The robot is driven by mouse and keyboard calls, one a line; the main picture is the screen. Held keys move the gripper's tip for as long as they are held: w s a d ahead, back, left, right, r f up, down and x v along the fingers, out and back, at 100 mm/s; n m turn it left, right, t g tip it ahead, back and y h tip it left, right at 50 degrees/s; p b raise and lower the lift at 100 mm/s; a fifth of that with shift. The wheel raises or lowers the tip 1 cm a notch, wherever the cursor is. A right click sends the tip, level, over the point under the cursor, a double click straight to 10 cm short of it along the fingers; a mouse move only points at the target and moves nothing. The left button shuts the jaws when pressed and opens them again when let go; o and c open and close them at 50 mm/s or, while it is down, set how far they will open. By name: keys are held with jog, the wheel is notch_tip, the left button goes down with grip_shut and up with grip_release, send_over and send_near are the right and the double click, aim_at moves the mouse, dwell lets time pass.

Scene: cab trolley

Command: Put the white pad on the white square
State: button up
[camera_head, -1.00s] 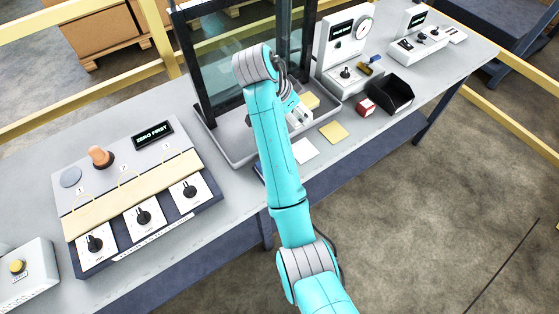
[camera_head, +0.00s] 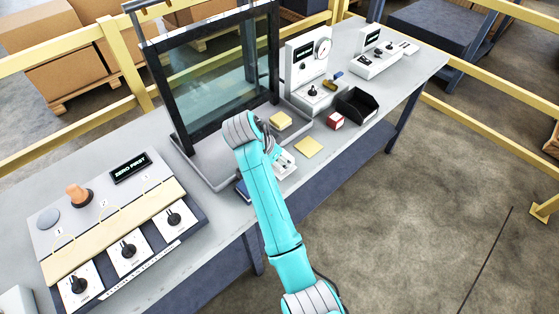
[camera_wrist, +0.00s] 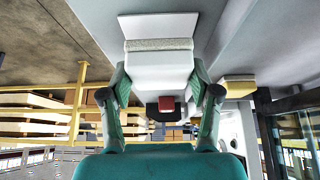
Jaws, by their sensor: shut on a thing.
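My gripper (camera_head: 279,157) is over the table in front of the glass-fronted frame. In the wrist view, my gripper (camera_wrist: 160,78) is shut on the white pad (camera_wrist: 158,66), with one finger on each side. The pad has a grey speckled band (camera_wrist: 160,44) along one edge. The white square (camera_wrist: 160,26) lies flat on the table just beyond that edge and is partly covered by the pad. In the head view, the white square (camera_head: 285,171) is mostly hidden behind my gripper and arm. I cannot tell whether pad and square touch.
A yellow square (camera_head: 308,147) lies to the right, and a yellow pad (camera_head: 280,121) sits on the grey tray behind. A red block (camera_head: 335,120) and black bin (camera_head: 360,104) stand farther right. The dark frame (camera_head: 180,133) rises behind. A switch panel (camera_head: 110,215) is at left.

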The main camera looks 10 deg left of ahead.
jog(key=shift+f, duration=0.8)
jog(key=shift+f, duration=0.15)
jog(key=o, duration=0.9)
